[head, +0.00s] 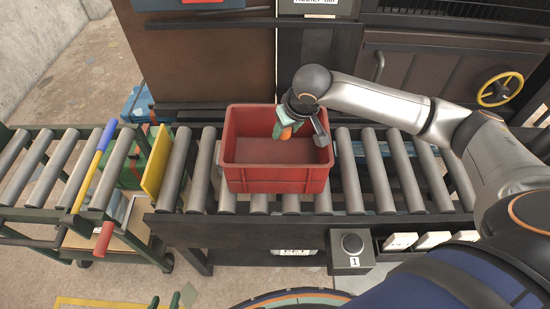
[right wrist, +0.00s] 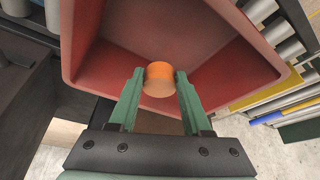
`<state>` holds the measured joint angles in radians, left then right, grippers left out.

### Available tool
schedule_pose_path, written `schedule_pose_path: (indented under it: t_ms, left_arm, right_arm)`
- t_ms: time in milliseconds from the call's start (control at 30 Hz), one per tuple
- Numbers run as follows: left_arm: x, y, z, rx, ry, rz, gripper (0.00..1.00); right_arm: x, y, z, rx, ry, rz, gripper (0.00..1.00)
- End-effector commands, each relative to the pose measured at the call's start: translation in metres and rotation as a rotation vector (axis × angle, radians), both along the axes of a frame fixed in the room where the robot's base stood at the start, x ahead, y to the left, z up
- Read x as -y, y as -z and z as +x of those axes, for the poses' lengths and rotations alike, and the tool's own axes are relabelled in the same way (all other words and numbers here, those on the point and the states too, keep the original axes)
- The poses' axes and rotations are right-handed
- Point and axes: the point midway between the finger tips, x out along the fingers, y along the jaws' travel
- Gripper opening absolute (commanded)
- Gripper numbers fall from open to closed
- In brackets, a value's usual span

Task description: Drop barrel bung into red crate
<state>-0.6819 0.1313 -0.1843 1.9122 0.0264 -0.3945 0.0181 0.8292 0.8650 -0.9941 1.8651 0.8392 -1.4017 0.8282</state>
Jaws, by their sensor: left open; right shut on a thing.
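The barrel bung (right wrist: 158,79) is a short orange cylinder. My right gripper (right wrist: 159,88) is shut on it, with the green fingers on either side. In the head view my right gripper (head: 286,130) is over the back right part of the red crate, and the orange bung (head: 286,133) shows at its fingertips. The red crate (head: 275,180) stands on the roller conveyor and looks empty where its floor is visible. In the right wrist view the crate's wall (right wrist: 75,40) surrounds the bung from above. My left gripper is not in view.
The roller conveyor (head: 379,170) runs left and right under the crate. A dark machine with a yellow handwheel (head: 500,89) is behind. A button box (head: 352,250) is in front.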

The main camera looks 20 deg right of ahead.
Motion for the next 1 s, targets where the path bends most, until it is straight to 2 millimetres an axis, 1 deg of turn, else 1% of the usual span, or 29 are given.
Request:
schedule_pose_path:
  t_ms: [233,267,533,567,833,933,1000]
  left_arm:
    - [0.0,-0.001,0.001,0.003,0.0,-0.001,0.5]
    - [0.0,-0.001,0.001,0.003,0.0,-0.001,0.5]
    - [0.0,-0.001,0.002,0.005,0.0,-0.001,0.5]
    - [0.0,-0.001,0.002,0.005,0.0,-0.001,0.5]
    - [0.0,-0.002,0.002,0.006,0.0,-0.001,0.5]
    - [0.0,-0.003,0.002,0.006,0.0,-0.001,0.5]
    - [0.0,-0.004,0.002,0.006,0.0,-0.001,0.5]
  right_arm:
    - [0.0,0.0,0.0,0.0,0.0,0.0,0.0]
    - [0.0,0.0,0.0,0.0,0.0,0.0,0.51]
    - [0.0,0.0,0.0,0.0,0.0,-0.001,0.81]
    - [0.0,0.0,0.0,0.0,0.0,-0.001,0.83]
    - [0.0,-0.002,0.0,0.0,0.0,0.0,0.83]
    - [0.001,-0.009,-0.003,0.002,0.0,-0.001,0.83]
    - [0.001,-0.019,-0.007,0.003,-0.001,0.0,0.83]
